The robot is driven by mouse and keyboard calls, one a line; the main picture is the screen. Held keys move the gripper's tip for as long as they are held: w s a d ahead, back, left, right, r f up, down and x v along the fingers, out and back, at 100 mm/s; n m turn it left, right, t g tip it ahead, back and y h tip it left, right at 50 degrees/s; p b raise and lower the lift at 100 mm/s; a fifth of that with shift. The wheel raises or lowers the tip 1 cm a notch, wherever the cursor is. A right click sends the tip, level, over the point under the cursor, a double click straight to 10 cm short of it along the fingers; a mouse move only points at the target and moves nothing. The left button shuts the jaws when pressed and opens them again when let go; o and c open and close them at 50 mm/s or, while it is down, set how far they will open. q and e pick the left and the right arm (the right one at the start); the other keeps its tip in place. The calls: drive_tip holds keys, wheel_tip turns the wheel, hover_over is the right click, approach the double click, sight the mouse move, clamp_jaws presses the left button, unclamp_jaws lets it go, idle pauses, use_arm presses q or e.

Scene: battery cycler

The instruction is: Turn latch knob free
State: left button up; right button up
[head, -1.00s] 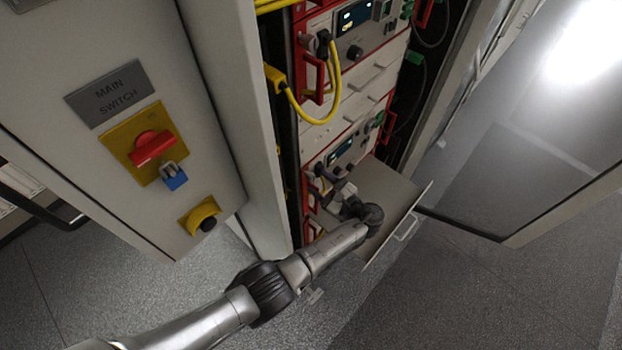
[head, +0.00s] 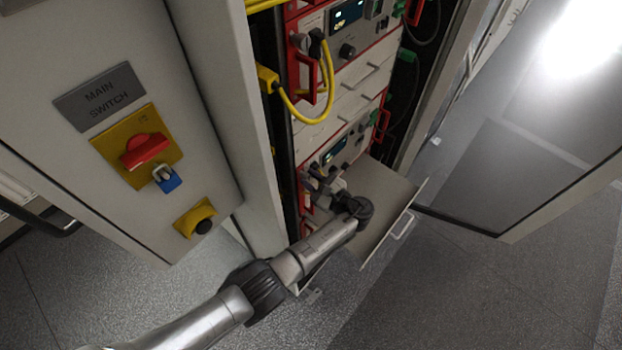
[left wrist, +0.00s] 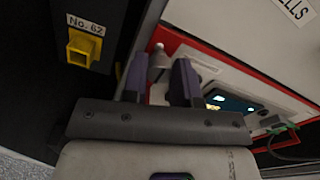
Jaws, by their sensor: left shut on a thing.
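My left gripper (head: 313,182) is at the left front of the lower red-framed cycler unit (head: 357,137). In the left wrist view my left gripper (left wrist: 159,78) has its two dark purple fingers on either side of a small pale grey knob (left wrist: 157,58), which I take for the latch knob. The gripper is shut on it. The knob sits at the red-edged left corner of the unit, and its lower part is hidden by the gripper. In the head view the gripper and arm hide it. My right gripper is not in view.
A yellow cable (head: 327,100) loops on the upper unit. An empty yellow socket (left wrist: 81,47) marked No. 62 is left of the knob. A shelf (head: 385,205) juts out below the unit. The main switch panel (head: 60,165) stands left; floor is open in front.

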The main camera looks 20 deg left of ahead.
use_arm(q)
drive_tip(key=shift+c, duration=1.2)
drive_tip(key=n+b, duration=0.2)
drive_tip(key=n, duration=0.3)
drive_tip(key=shift+f, duration=0.2)
drive_tip(key=n+b, duration=0.2)
drive_tip(key=n, duration=0.1)
drive_tip(key=shift+n+b, duration=0.4)
drive_tip(key=n+b, duration=0.2)
drive_tip(key=n, duration=0.1)
drive_tip(key=n+b, duration=0.3)
drive_tip(key=shift+s+f, duration=0.1)
drive_tip(key=shift+f, duration=0.1)
drive_tip(key=shift+r+n+b, duration=0.15)
drive_tip(key=shift+n+b, duration=1.4)
drive_tip(key=shift+n, duration=0.05)
